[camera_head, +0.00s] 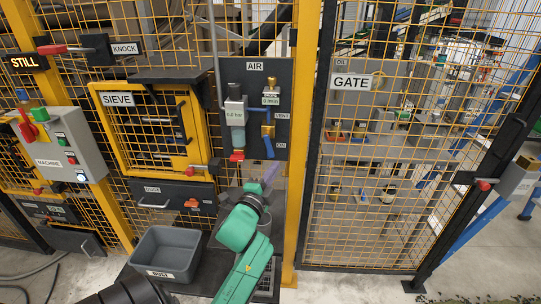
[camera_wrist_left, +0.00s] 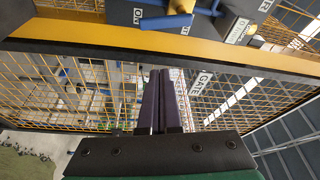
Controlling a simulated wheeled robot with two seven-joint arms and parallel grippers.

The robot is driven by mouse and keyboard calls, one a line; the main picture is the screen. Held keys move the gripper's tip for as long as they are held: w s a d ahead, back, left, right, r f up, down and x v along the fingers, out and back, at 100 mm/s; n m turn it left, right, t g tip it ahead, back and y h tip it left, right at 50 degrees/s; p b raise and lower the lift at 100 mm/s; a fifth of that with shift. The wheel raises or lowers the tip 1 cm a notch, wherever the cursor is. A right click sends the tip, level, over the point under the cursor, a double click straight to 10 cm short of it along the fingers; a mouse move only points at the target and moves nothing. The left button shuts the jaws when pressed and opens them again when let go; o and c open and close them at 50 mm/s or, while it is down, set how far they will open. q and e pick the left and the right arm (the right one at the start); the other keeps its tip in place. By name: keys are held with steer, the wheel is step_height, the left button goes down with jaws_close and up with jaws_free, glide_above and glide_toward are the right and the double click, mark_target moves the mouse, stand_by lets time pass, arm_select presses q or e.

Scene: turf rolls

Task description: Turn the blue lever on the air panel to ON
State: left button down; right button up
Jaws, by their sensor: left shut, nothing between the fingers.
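The dark air panel (camera_head: 284,80) hangs on the fence left of the yellow post in the head view. Its blue lever (camera_head: 268,147) hangs down from a brass valve, its end beside the ON label and below the VENT label. In the left wrist view the blue lever (camera_wrist_left: 163,21) lies across the top, next to the ON label. My left gripper (camera_head: 274,174) is just below the panel, apart from the lever. In the left wrist view its dark fingers (camera_wrist_left: 160,75) are together and empty. My right gripper is not in view.
A gauge unit with a red knob (camera_head: 237,156) sits left of the lever. The yellow post (camera_head: 301,130) and mesh gate (camera_head: 390,190) are to the right. A grey bin (camera_head: 165,250) and the yellow sieve frame (camera_head: 108,150) are to the left.

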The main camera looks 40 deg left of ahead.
mark_target(269, 144)
arm_select(q)
steer(key=p+x, duration=0.2)
steer(key=x, duration=0.8)
steer(key=s+a+p, duration=0.1)
steer(key=s+a+f+p, duration=0.1)
steer(key=shift+s+a+f, duration=0.15)
steer(key=shift+s, duration=0.2)
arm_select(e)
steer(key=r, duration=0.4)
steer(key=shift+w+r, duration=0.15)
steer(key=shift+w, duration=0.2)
